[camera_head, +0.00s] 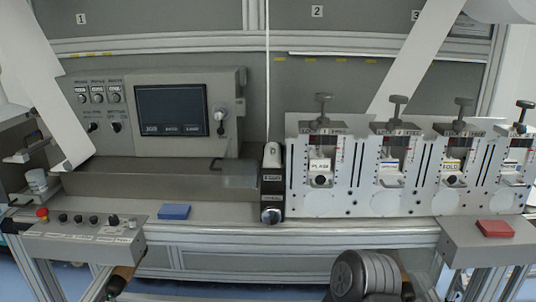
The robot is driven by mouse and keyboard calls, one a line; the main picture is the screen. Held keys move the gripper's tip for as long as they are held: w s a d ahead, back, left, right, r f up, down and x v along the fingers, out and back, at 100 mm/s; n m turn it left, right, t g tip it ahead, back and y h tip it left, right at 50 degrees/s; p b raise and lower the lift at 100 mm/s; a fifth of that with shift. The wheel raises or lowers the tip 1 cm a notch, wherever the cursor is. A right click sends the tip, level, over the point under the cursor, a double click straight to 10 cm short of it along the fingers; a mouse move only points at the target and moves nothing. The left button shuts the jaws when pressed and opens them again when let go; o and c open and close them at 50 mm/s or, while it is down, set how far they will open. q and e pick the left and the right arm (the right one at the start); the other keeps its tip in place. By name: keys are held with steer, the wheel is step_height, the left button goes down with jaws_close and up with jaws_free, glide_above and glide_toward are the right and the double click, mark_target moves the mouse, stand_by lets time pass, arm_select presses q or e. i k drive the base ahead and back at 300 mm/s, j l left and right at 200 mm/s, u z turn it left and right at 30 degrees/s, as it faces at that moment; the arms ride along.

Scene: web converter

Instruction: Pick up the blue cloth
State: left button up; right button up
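The blue cloth (174,211) is a small flat folded rectangle. It lies on the grey ledge left of the middle, in front of the machine's screen housing and just right of the button panel. Nothing covers it. Neither of my grippers shows in this view.
A button panel (80,238) with a red knob (42,213) juts forward at left. A red folded cloth (495,228) lies on the right-hand shelf (480,250). Metal stations with knobs (400,170) stand at right. Dark grey discs (366,274) sit below the ledge. The ledge beside the blue cloth is clear.

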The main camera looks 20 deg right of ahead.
mark_target(173, 211)
steer(key=i+j, duration=0.4)
steer(key=j, duration=0.15)
steer(key=i+j, duration=0.85)
steer(key=j, duration=0.2)
